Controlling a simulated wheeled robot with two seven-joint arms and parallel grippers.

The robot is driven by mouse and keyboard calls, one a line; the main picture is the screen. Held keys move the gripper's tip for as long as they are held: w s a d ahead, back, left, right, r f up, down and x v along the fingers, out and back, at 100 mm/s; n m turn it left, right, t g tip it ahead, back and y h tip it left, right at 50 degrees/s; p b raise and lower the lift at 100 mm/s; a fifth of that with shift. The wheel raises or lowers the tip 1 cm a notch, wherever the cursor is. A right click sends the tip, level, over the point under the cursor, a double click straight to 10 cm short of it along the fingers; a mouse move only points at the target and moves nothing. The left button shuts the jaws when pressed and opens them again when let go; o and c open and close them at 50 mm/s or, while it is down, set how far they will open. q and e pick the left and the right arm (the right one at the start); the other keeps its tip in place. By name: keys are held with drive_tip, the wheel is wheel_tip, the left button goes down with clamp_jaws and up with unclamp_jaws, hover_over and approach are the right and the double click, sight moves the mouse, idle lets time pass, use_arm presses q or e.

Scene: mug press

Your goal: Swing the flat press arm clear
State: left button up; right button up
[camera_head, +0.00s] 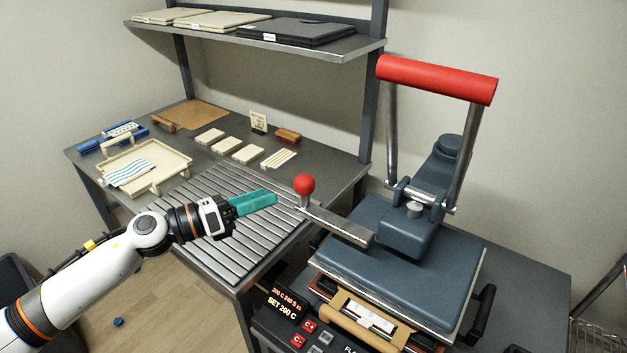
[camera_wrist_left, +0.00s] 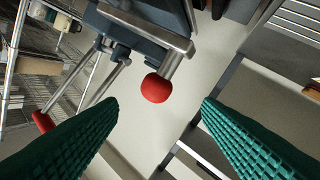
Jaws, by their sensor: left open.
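The flat press (camera_head: 400,260) stands at the right in the head view, with a blue-grey upper plate and a raised handle with a red bar (camera_head: 437,80). A flat metal swing arm (camera_head: 338,226) juts left from the plate and ends in a red ball knob (camera_head: 304,184). My left gripper (camera_head: 274,200) has green fingers and is just left of the knob, apart from it. In the left wrist view the red knob (camera_wrist_left: 156,88) lies ahead between the two open green fingers (camera_wrist_left: 160,110), with nothing held. My right gripper is not in view.
A slatted metal surface (camera_head: 215,225) lies below my left gripper. Behind it the bench holds a cream tray (camera_head: 178,163), several pale blocks (camera_head: 228,146) and a small sign (camera_head: 259,121). A control panel (camera_head: 300,325) and a tan handle (camera_head: 365,318) sit at the press front.

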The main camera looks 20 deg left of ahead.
sight(295, 187)
use_arm(q)
drive_tip(key=shift+m, duration=0.3)
drive_tip(key=p+x, duration=0.2)
drive_tip(key=x, duration=0.3)
drive_tip(key=p+x, duration=0.2)
drive_tip(key=x, duration=0.3)
drive_tip(key=shift+d+r, duration=0.2)
drive_tip(key=shift+d, duration=0.15)
drive_tip(key=shift+w+d+f+p, duration=0.15)
drive_tip(key=shift+w+d+p, duration=0.15)
drive_tip(key=shift+w+d, duration=0.2)
drive_tip(key=shift+s, duration=0.1)
drive_tip(key=shift+c, duration=0.3)
drive_tip(key=c, duration=1.2)
clamp_jaws()
